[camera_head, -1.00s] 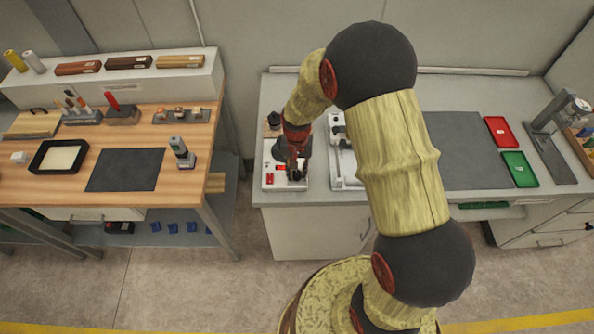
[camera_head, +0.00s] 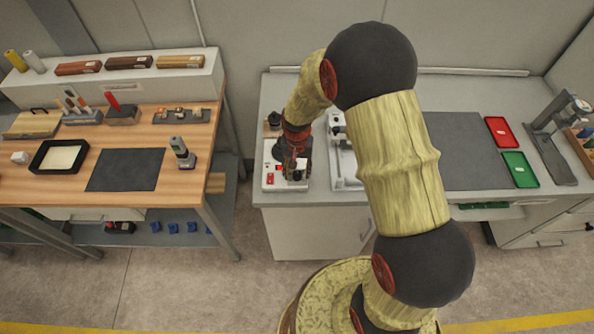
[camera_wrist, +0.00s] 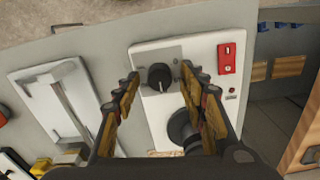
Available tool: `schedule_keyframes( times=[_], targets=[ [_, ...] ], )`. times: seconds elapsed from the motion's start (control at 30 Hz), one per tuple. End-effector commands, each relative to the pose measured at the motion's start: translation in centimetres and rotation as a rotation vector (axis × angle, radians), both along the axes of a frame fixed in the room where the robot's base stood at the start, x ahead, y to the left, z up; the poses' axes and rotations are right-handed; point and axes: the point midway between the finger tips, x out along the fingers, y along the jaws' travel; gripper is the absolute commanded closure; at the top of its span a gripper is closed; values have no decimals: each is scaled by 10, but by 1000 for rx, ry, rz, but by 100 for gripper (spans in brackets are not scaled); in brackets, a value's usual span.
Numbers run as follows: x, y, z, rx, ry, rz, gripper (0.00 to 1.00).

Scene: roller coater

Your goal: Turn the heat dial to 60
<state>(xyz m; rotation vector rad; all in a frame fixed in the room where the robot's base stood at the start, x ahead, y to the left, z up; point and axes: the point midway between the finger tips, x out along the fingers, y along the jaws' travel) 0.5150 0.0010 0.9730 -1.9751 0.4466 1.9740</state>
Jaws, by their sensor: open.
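The heat dial (camera_wrist: 159,76) is a round black knob with a pale pointer line, on a white control unit (camera_wrist: 206,47). Its scale marks are too small to read. In the wrist view my gripper (camera_wrist: 159,74) is open, with one finger to each side of the dial and a gap on both sides. In the head view my gripper (camera_head: 296,173) hangs over the front of the white unit (camera_head: 269,181) and partly hides the dial.
A red switch (camera_wrist: 227,58) sits beside the dial, and a dark round part (camera_wrist: 184,126) lies below it. A white device with a rail (camera_wrist: 60,100) stands close to the unit. Red (camera_head: 502,131) and green (camera_head: 520,169) trays lie at the right.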

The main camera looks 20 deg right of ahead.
Motion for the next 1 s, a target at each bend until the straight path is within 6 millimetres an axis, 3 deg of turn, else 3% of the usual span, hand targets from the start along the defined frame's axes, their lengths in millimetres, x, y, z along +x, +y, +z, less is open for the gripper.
schedule_keyframes(
  times=[0.37, 0.8, 1.0],
  targets=[
    [1, 0, 9, 0, -2, 0, 57],
    [1, 0, 91, 0, -2, 0, 57],
    [0, 0, 114, 0, 0, 0, 57]
  ],
)
